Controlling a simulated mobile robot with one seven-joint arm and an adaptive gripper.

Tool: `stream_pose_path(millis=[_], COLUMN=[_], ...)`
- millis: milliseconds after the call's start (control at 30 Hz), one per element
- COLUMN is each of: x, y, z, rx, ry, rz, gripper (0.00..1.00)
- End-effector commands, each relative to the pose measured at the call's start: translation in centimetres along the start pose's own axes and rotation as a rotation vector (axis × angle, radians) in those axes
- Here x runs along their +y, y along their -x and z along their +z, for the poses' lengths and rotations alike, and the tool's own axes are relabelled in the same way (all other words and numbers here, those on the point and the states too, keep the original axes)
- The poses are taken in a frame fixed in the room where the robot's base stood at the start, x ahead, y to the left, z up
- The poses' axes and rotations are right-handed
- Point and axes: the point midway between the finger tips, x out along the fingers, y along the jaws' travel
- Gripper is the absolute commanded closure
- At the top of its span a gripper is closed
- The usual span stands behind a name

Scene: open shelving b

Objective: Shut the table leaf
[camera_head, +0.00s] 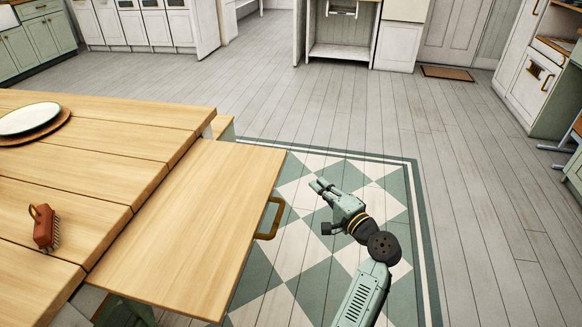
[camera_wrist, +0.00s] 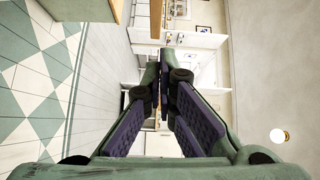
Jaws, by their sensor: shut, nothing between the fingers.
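The table leaf (camera_head: 195,228) is a light wooden panel that sticks out from the right side of the wooden table (camera_head: 110,140), slightly below its top. A brass handle (camera_head: 271,218) is on its right edge. My gripper (camera_head: 316,186) is to the right of the leaf and apart from it and the handle, over the checkered floor. In the wrist view my gripper (camera_wrist: 160,75) has its fingertips together with nothing between them. A strip of light wood (camera_wrist: 110,15) shows at the top of the wrist view; I cannot tell which part it is.
A red brush (camera_head: 46,228) and a white plate (camera_head: 28,118) on a round wooden board lie on the table. A green and white checkered rug (camera_head: 290,262) covers the floor beside the leaf. The plank floor (camera_head: 470,170) beyond is clear. Cabinets (camera_head: 345,45) stand at the back.

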Motion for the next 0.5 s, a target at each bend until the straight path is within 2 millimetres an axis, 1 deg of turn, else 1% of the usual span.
stream_pose_path(millis=[33,67,100,167,267,367,500], x=[1.0,1.3,1.5,1.6,1.4,1.3,1.3], y=[1.3,1.7,2.0,1.9,0.6,-1.2,-4.3], z=[-0.7,-0.9,-1.1,-1.2,-1.1,-1.1,-1.1], rx=[0.006,0.006,0.007,0.007,0.003,0.003,0.003], ry=[-0.036,-0.051,-0.063,-0.070,-0.070,-0.068,-0.068], rz=[0.002,0.002,0.000,0.000,-0.001,0.000,0.000], gripper=[1.00,1.00,1.00,1.00,1.00,1.00,1.00])
